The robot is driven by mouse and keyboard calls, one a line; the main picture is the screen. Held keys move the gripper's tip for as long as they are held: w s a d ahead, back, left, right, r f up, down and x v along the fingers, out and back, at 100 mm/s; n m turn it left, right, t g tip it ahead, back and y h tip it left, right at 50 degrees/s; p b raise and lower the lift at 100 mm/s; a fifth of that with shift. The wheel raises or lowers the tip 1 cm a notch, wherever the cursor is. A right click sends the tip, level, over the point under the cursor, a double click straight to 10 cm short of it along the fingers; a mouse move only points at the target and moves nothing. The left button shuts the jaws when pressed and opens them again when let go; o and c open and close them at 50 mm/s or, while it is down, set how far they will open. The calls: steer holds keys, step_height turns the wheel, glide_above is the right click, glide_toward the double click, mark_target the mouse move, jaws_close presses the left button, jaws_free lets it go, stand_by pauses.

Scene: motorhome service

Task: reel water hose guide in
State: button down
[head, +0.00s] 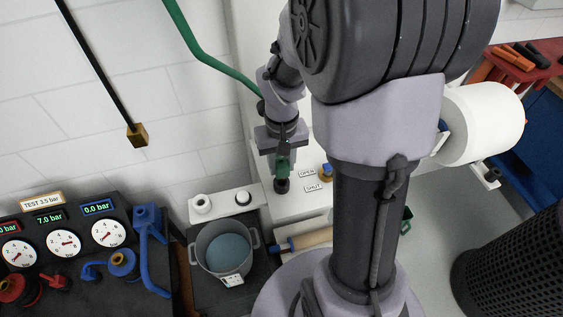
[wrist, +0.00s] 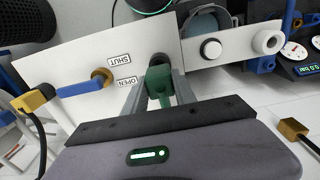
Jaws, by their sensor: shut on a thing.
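My gripper (wrist: 158,98) is shut on a green fitting (wrist: 158,82), which sits between its two grey fingers. I take this fitting to be the water hose guide, but cannot be sure. In the head view the green fitting (head: 283,163) shows at my gripper (head: 283,171), just above a dark round socket in the white panel. In the wrist view the fitting's far end meets or lies over the dark socket (wrist: 158,61); I cannot tell if it is seated. A green hose (head: 205,56) comes down from the top and passes behind my wrist.
A valve with a blue lever (wrist: 80,88) stands beside OPEN and SHUT labels. A pot of blue liquid (head: 228,278), a gauge panel (head: 60,222), a hanging brass block (head: 137,135), a white roll (head: 483,122) and a black mesh bin (head: 505,280) surround the panel.

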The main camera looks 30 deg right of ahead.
steer(key=shift+f, duration=0.1)
stand_by(0.5)
steer(key=shift+f+b, duration=1.75)
steer(key=shift+f, duration=0.15)
steer(key=c, duration=0.9)
jaws_free()
steer(key=shift+r, duration=0.1)
step_height(320, 180, up, 17)
steer(key=p, duration=0.6)
steer(key=s+a+f+t+b, duration=0.2)
steer(key=s+a+f+b, duration=0.1)
steer(key=a+b, duration=0.2)
steer(key=s+a+f+t+y+b, duration=0.1)
steer(key=s+a+f+t+b, duration=0.1)
steer(key=s+a+f+b, duration=0.1)
steer(key=s+a+f+m+t+y+b, duration=0.1)
steer(key=s+a+f+b, duration=0.2)
steer(key=s+a+b, duration=0.2)
steer(key=shift+s+a+f+t+b, duration=0.15)
steer(key=shift+a+b, duration=0.25)
steer(key=shift+b, duration=0.4)
steer(key=shift+s+a+f+t+b, duration=0.1)
steer(key=shift+a+f+t+b, duration=0.25)
steer(key=shift+b, duration=0.45)
